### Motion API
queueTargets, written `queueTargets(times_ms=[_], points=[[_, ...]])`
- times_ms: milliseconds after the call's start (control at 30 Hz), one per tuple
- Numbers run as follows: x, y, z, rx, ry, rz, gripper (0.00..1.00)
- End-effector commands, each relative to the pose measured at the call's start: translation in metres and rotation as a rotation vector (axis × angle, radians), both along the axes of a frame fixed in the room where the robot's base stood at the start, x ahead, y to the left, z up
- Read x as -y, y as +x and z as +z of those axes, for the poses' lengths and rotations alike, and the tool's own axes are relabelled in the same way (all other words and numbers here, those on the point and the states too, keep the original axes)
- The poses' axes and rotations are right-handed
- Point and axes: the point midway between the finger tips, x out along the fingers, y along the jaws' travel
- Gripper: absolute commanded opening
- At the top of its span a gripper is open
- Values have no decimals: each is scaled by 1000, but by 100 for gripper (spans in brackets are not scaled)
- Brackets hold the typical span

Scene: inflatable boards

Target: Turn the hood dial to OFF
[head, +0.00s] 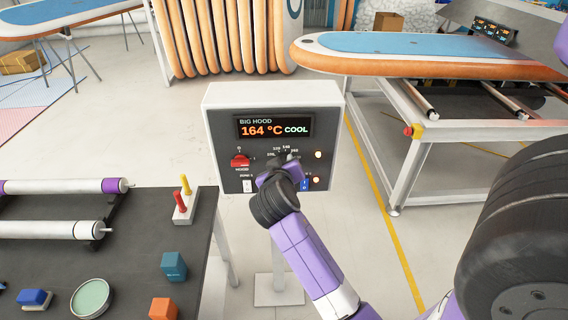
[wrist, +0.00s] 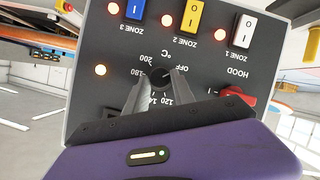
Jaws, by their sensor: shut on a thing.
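The control box (head: 222,120) is a light grey box with a dark face, and its display reads BIG HOOD 164 °C COOL. The hood dial (wrist: 160,76) is a dark round knob, ringed by OFF and temperature numbers that appear upside down in the wrist view. My gripper (wrist: 159,88) is shut on the dial, with one finger on each side of it. In the head view my gripper (head: 282,165) covers most of the dial. I cannot tell where the dial's pointer stands.
A red HOOD switch (wrist: 236,96) sits beside the dial. White (wrist: 241,30), yellow (wrist: 190,16) and blue (wrist: 136,8) zone switches line the panel. A dark table (head: 130,258) with blocks stands left; a blue-topped board (head: 420,45) rests on a frame at right.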

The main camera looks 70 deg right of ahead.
Motion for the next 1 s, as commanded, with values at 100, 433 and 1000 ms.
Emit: queueTargets(times_ms=[100,433,1000], points=[[-1,0,-5,-26,0,0,0],[-1,-1,-6,-40,-5,-2,0],[-1,0,-2,-34,-10,-1,51]])
